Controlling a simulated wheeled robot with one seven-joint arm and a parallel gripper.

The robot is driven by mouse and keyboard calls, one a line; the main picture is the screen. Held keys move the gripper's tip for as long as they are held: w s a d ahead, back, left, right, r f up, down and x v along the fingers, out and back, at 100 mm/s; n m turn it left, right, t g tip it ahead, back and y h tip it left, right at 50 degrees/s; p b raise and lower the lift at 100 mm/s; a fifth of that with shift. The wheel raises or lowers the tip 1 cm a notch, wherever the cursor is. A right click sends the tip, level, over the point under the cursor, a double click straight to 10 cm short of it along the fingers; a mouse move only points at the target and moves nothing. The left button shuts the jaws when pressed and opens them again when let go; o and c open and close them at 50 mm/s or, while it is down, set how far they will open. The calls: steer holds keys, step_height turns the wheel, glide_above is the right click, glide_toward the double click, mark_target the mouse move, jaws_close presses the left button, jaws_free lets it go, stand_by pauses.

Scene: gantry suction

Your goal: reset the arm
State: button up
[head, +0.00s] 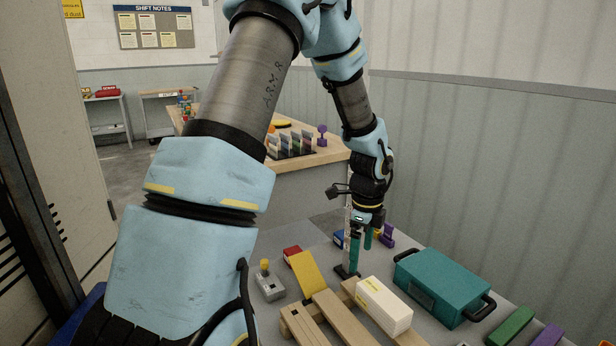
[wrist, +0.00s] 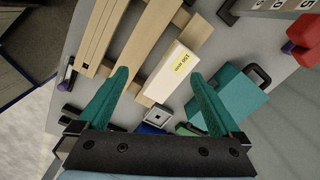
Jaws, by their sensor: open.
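My arm fills the upper left and middle of the head view, bent over and reaching down to the grey table. My gripper (head: 361,238) points down above the far part of the table. In the wrist view my gripper (wrist: 158,90) has its two green fingers spread wide apart, with nothing held between them. Beyond the fingertips lie a white box (wrist: 178,73) with a printed label and a wooden pallet (wrist: 133,40). Part of the gripper is small and partly hidden against other things in the head view.
A teal case (head: 443,285) with dark handles stands right of the white box (head: 384,305). A yellow wedge-like piece (head: 307,275) and a grey control box with a yellow button (head: 269,284) are left. A wood-topped bench (head: 315,160) stands behind. A corrugated wall (head: 480,150) bounds the right.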

steer(key=s+a+r+n+p, duration=0.3)
steer(key=a+r+n, duration=0.5)
steer(key=a+n, duration=0.3)
steer(key=s+a+r+n+t+p, duration=0.1)
steer(key=s+a+r+n+p, duration=0.2)
steer(key=s+a+r+n, duration=0.2)
steer(key=a+r+n, duration=0.3)
steer(key=a+n, duration=0.3)
steer(key=n, duration=0.1)
steer(key=shift+s+n, duration=0.25)
steer(key=shift+n, duration=0.15)
